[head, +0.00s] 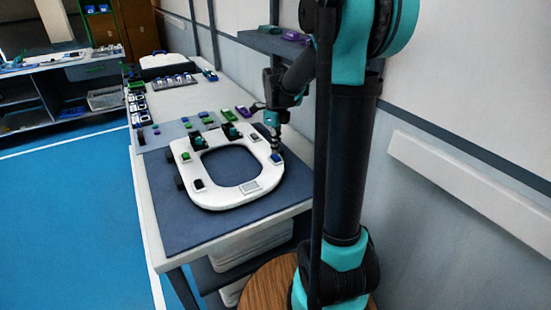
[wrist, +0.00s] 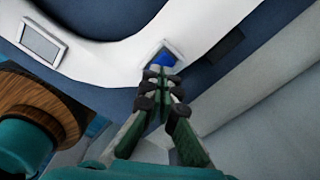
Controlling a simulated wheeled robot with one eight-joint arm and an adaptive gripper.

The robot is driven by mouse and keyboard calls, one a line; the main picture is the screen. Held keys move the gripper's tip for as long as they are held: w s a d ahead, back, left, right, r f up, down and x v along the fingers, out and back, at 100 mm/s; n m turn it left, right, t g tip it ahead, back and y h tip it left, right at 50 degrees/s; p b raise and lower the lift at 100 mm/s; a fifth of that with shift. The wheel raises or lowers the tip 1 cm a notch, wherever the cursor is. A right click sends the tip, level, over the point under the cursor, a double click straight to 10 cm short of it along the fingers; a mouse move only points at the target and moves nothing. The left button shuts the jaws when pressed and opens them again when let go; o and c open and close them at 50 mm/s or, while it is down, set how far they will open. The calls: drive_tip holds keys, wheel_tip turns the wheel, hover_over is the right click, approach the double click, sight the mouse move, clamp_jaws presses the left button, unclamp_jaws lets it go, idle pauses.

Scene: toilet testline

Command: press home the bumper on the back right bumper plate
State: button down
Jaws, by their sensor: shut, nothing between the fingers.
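The white toilet seat ring (head: 222,197) lies flat on a dark blue mat. A blue bumper (head: 276,158) sits in a pale plate on the ring's right side; the bumper also shows in the wrist view (wrist: 163,58). My gripper (head: 275,150) is shut and empty, pointing down right at this bumper. In the wrist view my closed fingertips (wrist: 159,74) overlap the near edge of the plate. I cannot tell whether they touch the bumper or how deep it sits.
A grey empty-looking plate (head: 250,187) is on the ring's near right; it also shows in the wrist view (wrist: 43,44). A black bumper (head: 198,184) and a green bumper (head: 185,156) are on the left side. Dark green hinge pieces (head: 231,131) stand at the back. The wall is close on the right.

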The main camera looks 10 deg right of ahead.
sight(276, 156)
drive_tip(key=shift+f, duration=0.95)
idle(0.5)
drive_tip(key=shift+r, duration=0.1)
wheel_tip(276, 156, up, 8)
idle(1.2)
drive_tip(key=shift+s, duration=0.1)
